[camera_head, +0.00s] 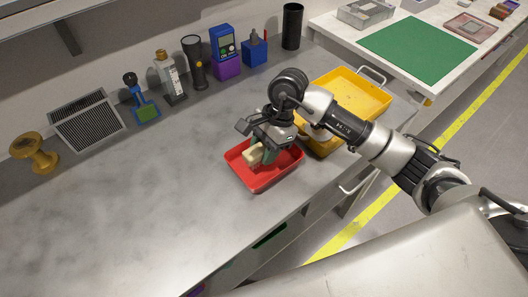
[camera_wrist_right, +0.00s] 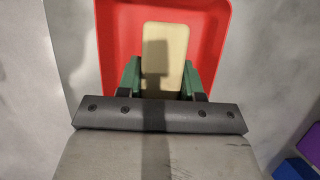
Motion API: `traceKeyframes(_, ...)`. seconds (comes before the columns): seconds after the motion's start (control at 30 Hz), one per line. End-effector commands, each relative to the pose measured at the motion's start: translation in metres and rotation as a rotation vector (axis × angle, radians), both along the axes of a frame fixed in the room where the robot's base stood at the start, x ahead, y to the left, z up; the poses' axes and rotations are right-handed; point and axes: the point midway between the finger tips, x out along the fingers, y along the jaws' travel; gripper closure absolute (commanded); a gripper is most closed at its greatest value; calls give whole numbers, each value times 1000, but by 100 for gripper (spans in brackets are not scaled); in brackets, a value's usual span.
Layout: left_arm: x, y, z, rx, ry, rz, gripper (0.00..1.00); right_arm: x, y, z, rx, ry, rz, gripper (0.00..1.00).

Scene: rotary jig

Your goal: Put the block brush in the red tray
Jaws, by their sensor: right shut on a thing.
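The red tray (camera_head: 262,183) lies on the grey bench and also fills the upper part of the right wrist view (camera_wrist_right: 110,30). My right gripper (camera_head: 258,149) is over the tray, its green fingers shut on a cream block, which I take to be the block brush (camera_head: 252,156). In the right wrist view the block brush (camera_wrist_right: 165,50) sits between the two fingers, with the red tray behind it. I cannot tell whether it touches the tray floor. Its bristles cannot be made out. My left gripper is not in view.
A yellow tray (camera_head: 350,86) stands to the right of the red tray, partly hidden by my right arm. Along the wall stand a blue-and-purple device (camera_head: 224,50), a black cylinder (camera_head: 292,26), a grey vent-like box (camera_head: 87,120) and a brass spool (camera_head: 35,152). The bench left of the red tray is clear.

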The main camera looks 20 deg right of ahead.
Motion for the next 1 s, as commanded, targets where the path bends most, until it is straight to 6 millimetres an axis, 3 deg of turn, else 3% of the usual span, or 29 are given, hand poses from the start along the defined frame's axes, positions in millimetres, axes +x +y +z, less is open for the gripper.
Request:
traceKeyframes(0.13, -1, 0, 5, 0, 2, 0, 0, -1, 0, -19, 1, 3, -1, 90)
traceKeyframes(0.5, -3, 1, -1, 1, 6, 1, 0, 0, 0, -25, 0, 0, 0, 90)
traceKeyframes(0.53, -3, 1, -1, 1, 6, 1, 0, 0, 0, -25, 0, 0, 0, 63)
traceKeyframes(0.7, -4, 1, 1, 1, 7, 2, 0, 0, 0, -23, 0, 0, 0, 39)
traceKeyframes(1.0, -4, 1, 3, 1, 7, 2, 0, 0, 0, -21, 1, 0, 0, 39)
